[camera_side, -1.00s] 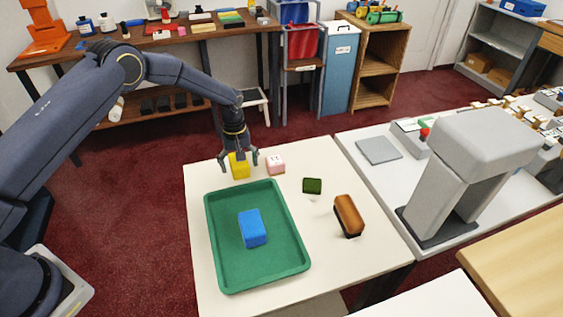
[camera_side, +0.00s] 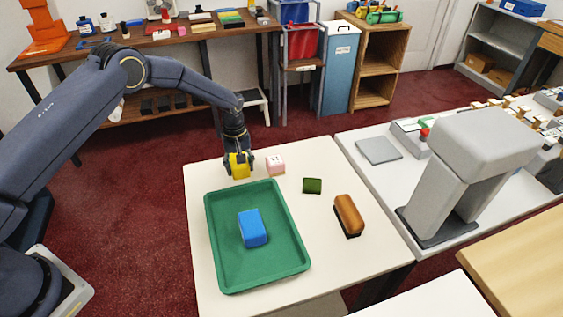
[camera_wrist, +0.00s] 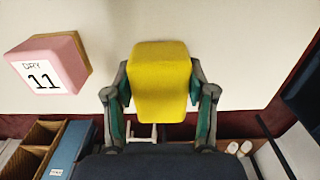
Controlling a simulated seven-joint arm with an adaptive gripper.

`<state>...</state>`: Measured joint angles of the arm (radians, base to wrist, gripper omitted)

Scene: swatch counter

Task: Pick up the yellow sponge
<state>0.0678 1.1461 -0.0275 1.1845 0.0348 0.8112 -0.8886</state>
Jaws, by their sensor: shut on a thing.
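The yellow sponge (camera_side: 240,168) is a small block at the far left part of the white table, behind the green tray. It also shows in the wrist view (camera_wrist: 160,80), upright between the fingers. My gripper (camera_side: 238,165) points down and is shut on the sponge, one finger on each side. In the wrist view my gripper (camera_wrist: 160,100) has green inner pads against the sponge's sides. I cannot tell whether the sponge still touches the table.
A pink block labelled "DRY 11" (camera_side: 276,165) stands close to the right of the sponge. A green tray (camera_side: 217,272) holds a blue block (camera_side: 252,228).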

